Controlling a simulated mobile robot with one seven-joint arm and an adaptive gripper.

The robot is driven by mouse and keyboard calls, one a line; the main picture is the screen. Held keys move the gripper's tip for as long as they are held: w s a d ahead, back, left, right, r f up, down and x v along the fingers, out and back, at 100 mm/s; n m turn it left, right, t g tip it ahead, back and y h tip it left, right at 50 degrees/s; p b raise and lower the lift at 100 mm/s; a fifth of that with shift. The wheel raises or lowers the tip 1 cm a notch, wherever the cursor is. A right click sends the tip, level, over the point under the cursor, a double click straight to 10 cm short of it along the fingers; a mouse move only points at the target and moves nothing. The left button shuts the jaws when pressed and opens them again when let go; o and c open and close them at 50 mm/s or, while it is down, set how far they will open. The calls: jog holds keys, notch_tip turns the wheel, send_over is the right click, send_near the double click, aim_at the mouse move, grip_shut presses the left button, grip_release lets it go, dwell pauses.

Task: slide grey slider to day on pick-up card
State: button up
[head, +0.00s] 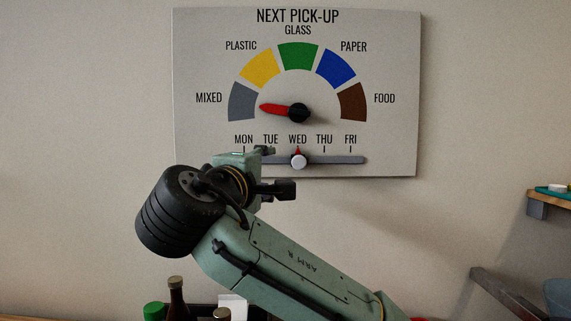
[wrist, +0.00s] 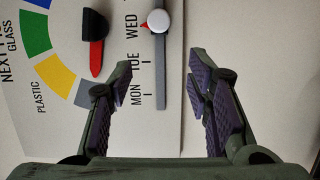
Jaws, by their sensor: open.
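The pick-up card (head: 200,60) hangs on the wall. Its slider has a round whitish-grey knob (head: 298,161) with a red pointer at WED, on a grey horizontal track (head: 345,160). In the wrist view the knob (wrist: 158,21) and track (wrist: 162,90) appear turned on their side. My gripper (wrist: 160,66) is open and empty, its two fingers apart with the track between them in the picture. The knob shows beyond the fingertips, towards the top, and no contact is visible. In the head view my arm hides most of the gripper, left of the knob near MON and TUE.
A black dial knob with a red pointer (head: 275,108) sits above the slider, pointing left to MIXED. Bottles (head: 177,298) stand low at the bottom left. A shelf (head: 550,198) is at the right. The wall right of the card is clear.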

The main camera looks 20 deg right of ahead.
aim_at(299, 164)
jog(key=shift+m+g+h, duration=0.4)
jog(key=shift+g+h, duration=0.1)
jog(key=shift+h, duration=0.1)
jog(key=p+x, duration=0.1)
jog(key=x, duration=0.2)
jog(key=s+d+p+x, duration=0.1)
jog(key=x, duration=0.3)
jog(key=p+x, duration=0.1)
jog(key=x, duration=0.2)
jog(key=shift+d+r, duration=0.15)
jog(key=shift+d, duration=0.4)
jog(key=shift+w+d, duration=0.35)
jog(key=shift+w, duration=0.05)
jog(key=shift+c, duration=0.6)
grip_shut()
